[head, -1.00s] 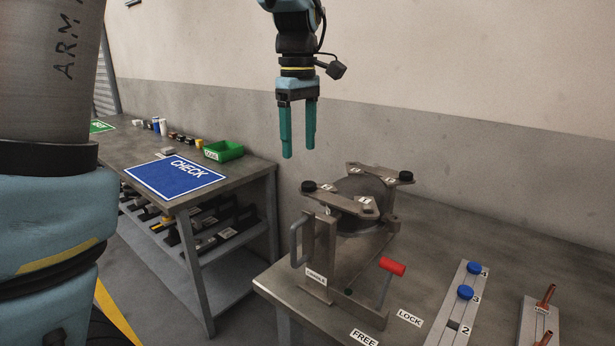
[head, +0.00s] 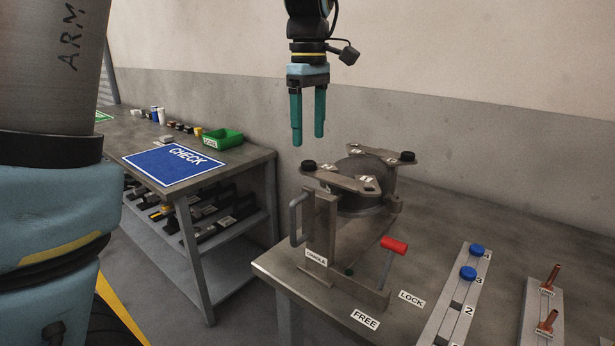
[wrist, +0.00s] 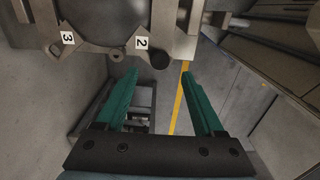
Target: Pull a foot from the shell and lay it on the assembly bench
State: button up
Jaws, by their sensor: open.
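The dark round shell (head: 362,204) sits in a metal fixture on the right-hand bench. Flat metal arms with number labels lie across its top. A round black foot (head: 309,165) is on the left arm end, and another black foot (head: 407,157) is on the far right end. My gripper (head: 308,138) is open and empty, pointing down just above the left foot, apart from it. In the wrist view that foot (wrist: 160,60) shows beyond and between my fingertips (wrist: 161,76), beside label 2. Which bench is the assembly bench, I cannot tell.
The fixture has a grey handle (head: 296,218) and a red-handled lever (head: 394,244). A slotted strip with blue discs (head: 468,272) and a rack with copper pieces (head: 548,322) stand right. The left bench holds a blue CHECK mat (head: 150,177) and a green bin (head: 222,139).

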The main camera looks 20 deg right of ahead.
aim_at(309, 162)
notch_tip(309, 162, down, 6)
jog(key=shift+r+b, duration=0.25)
jog(key=shift+b, duration=0.85)
jog(key=shift+r+p, duration=0.1)
jog(key=shift+p, duration=0.55)
jog(key=shift+c, duration=0.2)
grip_shut()
dwell(0.5)
dwell(0.7)
dwell(0.3)
jog(key=shift+r+p, duration=2.95)
jog(key=shift+r, duration=0.05)
